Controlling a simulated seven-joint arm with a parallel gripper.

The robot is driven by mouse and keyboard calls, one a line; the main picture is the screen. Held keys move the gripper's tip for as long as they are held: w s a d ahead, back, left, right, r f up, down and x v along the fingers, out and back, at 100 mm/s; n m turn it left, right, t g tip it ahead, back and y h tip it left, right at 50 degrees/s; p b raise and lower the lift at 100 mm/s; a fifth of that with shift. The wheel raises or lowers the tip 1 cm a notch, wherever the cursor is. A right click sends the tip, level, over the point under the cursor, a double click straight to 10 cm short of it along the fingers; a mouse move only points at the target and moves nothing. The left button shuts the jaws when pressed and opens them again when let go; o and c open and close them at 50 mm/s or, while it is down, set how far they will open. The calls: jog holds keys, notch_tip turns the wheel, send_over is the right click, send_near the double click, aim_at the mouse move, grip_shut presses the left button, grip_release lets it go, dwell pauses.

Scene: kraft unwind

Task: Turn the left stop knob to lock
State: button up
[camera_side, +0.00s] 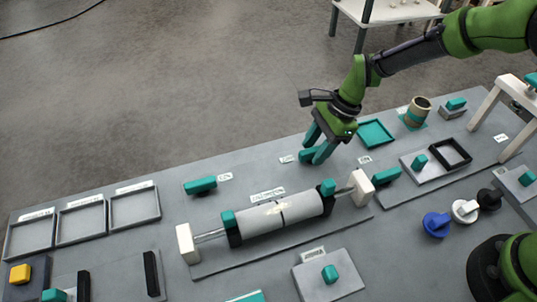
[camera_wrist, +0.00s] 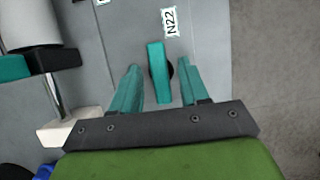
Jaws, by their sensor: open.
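A teal bar-shaped knob on a dark round base (camera_wrist: 158,75) shows in the wrist view, beside a label reading N22. My gripper (camera_wrist: 159,66) is open, with one finger on each side of this knob and a gap on both sides. In the side view my gripper (camera_side: 314,154) is low over the back edge of the grey board, and its fingers largely hide that knob. Another teal bar knob (camera_side: 200,185) lies farther left, and a third (camera_side: 386,177) to the right. I cannot read which label marks the left stop.
A roller (camera_side: 270,217) lies between white end blocks (camera_side: 187,243) in front of my gripper. A teal tray (camera_side: 375,134) and a cup (camera_side: 416,112) stand to the right. Grey trays (camera_side: 134,207) are at the far left. Blue, white and black knobs (camera_side: 437,224) sit at the right.

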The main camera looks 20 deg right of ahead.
grip_shut()
dwell(0.5)
jog(key=n, duration=0.2)
jog(key=n+g, duration=0.1)
jog(key=shift+w+f+n, duration=0.15)
jog(key=shift+n, duration=0.25)
jog(key=n+g+h, duration=0.1)
jog(key=n+g, duration=0.1)
jog(key=n, duration=0.2)
jog(key=shift+w+n, duration=0.1)
jog(key=shift+n, duration=0.2)
jog(key=n+g+h, duration=0.1)
jog(key=n, duration=0.3)
jog(key=shift+w+a, duration=0.1)
jog(key=shift+a, duration=0.05)
jog(key=n+h, duration=0.2)
jog(key=n, duration=0.2)
jog(key=shift+a+n, duration=0.1)
jog(key=shift+n, duration=0.2)
